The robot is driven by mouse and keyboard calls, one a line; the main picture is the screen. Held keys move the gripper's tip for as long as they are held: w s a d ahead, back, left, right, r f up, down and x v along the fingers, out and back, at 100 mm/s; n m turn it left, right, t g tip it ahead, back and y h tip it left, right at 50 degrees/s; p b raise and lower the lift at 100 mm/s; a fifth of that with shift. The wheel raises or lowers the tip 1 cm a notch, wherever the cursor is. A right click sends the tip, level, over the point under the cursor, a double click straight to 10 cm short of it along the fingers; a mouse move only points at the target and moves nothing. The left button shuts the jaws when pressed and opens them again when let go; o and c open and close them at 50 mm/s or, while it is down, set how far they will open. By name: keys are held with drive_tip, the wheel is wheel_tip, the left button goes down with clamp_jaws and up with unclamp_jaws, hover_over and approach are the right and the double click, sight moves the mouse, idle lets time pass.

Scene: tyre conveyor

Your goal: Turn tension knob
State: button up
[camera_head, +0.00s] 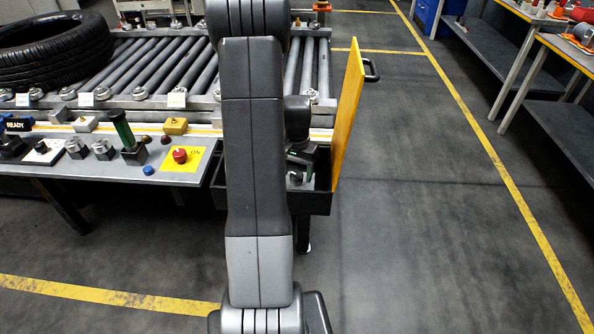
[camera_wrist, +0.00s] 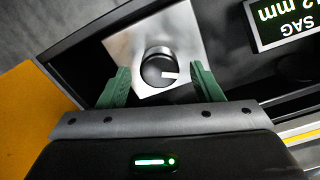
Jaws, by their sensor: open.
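The tension knob (camera_wrist: 159,68) is a round black knob with a white pointer mark, on a square silver plate (camera_wrist: 180,30) in the wrist view. My gripper (camera_wrist: 160,82) has two green fingers, open, one on each side of the knob with a gap to it on both sides. A display (camera_wrist: 284,20) at the upper right of the wrist view reads "SAG" and a partly cut-off value ending in "2 mm". In the head view my gripper (camera_head: 299,165) is inside a dark box (camera_head: 318,203) at the conveyor's right end, mostly hidden by my arm, and the knob cannot be made out.
A yellow door panel (camera_head: 348,115) with a handle stands open right of the box; its yellow also shows in the wrist view (camera_wrist: 28,105). A control bench (camera_head: 180,172) with a red button lies left. A tyre (camera_head: 55,50) rests on the rollers. The floor at right is clear.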

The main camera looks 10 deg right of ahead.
sight(297, 174)
drive_tip(key=shift+r, duration=0.1)
wheel_tip(297, 174, up, 14)
drive_tip(key=shift+p, duration=0.3)
drive_tip(key=shift+f, duration=0.25)
wheel_tip(297, 174, down, 14)
drive_tip(key=shift+r+b, duration=0.15)
drive_tip(key=shift+b, duration=0.15)
idle(0.3)
